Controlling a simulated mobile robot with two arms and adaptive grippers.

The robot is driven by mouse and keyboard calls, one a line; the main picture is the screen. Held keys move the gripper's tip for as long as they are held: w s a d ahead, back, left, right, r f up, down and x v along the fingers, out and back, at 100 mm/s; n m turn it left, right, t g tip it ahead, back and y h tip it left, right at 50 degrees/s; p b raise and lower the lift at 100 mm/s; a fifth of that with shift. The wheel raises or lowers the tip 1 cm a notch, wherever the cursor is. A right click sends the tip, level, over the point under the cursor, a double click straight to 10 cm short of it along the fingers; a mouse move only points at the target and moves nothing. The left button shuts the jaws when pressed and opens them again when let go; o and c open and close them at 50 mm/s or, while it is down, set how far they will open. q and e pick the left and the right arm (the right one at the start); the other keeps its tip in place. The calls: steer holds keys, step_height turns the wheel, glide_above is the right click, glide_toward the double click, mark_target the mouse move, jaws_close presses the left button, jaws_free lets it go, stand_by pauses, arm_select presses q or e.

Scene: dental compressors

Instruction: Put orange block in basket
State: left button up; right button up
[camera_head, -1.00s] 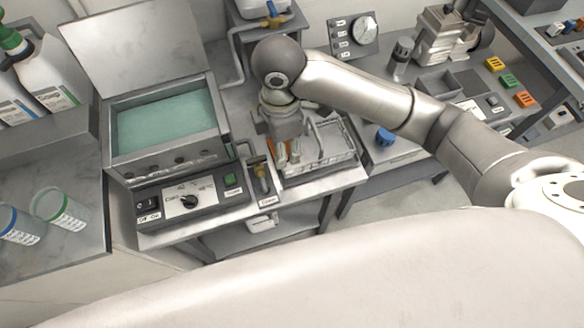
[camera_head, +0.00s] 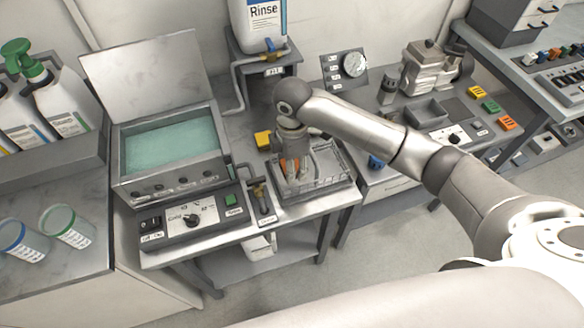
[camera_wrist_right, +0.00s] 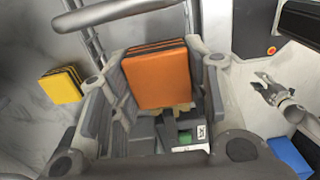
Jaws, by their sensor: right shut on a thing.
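My right gripper (camera_head: 297,174) points down at the wire basket (camera_head: 336,180) on the middle bench. It is shut on an orange block (camera_wrist_right: 158,76), which fills the space between its fingers in the right wrist view. In the head view, a bit of the orange block (camera_head: 287,167) shows beside the fingers, at the basket's left part. A basket rail (camera_wrist_right: 110,14) crosses the top of the wrist view. I cannot tell whether the block touches the basket's floor.
A yellow block (camera_head: 263,139) lies behind the basket, left of my right wrist. A blue thing (camera_head: 375,162) is right of the basket. An open bath of green liquid (camera_head: 172,150) stands on the left. A Rinse container (camera_head: 260,22) stands behind.

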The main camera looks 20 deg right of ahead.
steer(key=shift+w+d+f, duration=0.1)
steer(key=shift+w+f, duration=0.35)
steer(key=shift+f, duration=0.1)
steer(key=shift+w+f, duration=0.25)
steer(key=shift+w+d+f, duration=0.1)
steer(key=shift+f, duration=0.05)
steer(key=shift+w+f, duration=0.2)
steer(key=shift+f, duration=0.05)
steer(key=shift+d+f, duration=0.1)
steer(key=shift+f, duration=1.5)
arm_select(q)
steer(key=shift+w+a+r, duration=0.25)
steer(key=shift+w, duration=0.25)
